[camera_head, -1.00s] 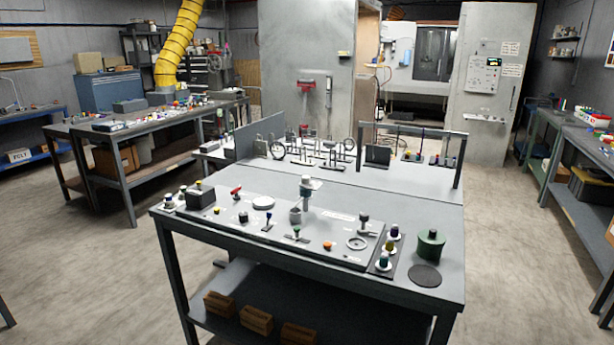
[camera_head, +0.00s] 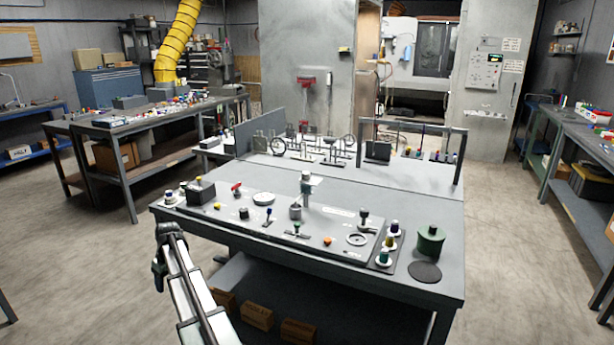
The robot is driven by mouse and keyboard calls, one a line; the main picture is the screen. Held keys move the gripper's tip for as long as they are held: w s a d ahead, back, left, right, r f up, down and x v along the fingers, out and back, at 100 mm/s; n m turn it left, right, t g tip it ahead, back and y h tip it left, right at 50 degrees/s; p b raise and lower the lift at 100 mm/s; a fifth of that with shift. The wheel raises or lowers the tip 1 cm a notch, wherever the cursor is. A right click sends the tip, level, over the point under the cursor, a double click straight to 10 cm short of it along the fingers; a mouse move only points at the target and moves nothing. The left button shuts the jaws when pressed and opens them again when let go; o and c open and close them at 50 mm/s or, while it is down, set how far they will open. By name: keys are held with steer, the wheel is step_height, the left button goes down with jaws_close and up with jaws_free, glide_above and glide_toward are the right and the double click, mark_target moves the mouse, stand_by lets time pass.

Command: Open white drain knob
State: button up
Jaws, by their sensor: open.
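A grey panel board on the table (camera_head: 300,228) carries several small knobs and fittings. An upright post with a white top (camera_head: 306,177) stands near its back middle. A small knob on a white base (camera_head: 169,197) is at its left end, and a pale round disc (camera_head: 263,198) lies to the right of that. I cannot tell which of these is the white drain knob. My arm rises from the bottom edge in front of the table's left part. My gripper (camera_head: 159,279) appears as a small dark end at its left, open, apart from the board. Its fingers are too small to make out.
A dark box (camera_head: 201,191) stands on the board's left part. A green canister (camera_head: 430,240) and a dark disc (camera_head: 425,272) are at the table's right end. A rack frame (camera_head: 412,128) and ring stands (camera_head: 310,147) stand behind. Floor at left is clear.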

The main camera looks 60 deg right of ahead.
steer(key=shift+t+h, duration=0.5)
steer(key=shift+t, duration=0.3)
steer(key=s+d+r, duration=0.2)
steer(key=d+r, duration=0.5)
steer(key=s+d+r, duration=0.2)
steer(key=d+r, duration=0.5)
steer(key=d, duration=0.1)
steer(key=s+d+r, duration=0.2)
steer(key=d+r, duration=0.5)
steer(key=shift+d+r, duration=0.35)
steer(key=shift+d, duration=0.05)
steer(key=s+d+r+m, duration=0.1)
steer(key=s+d+r, duration=0.8)
steer(key=s+d, duration=0.3)
glide_toward(306, 173)
steer(key=shift+t, duration=0.3)
steer(key=x, duration=0.8)
steer(key=shift+d+f, duration=0.1)
steer(key=shift+f, duration=0.35)
steer(key=c, duration=1)
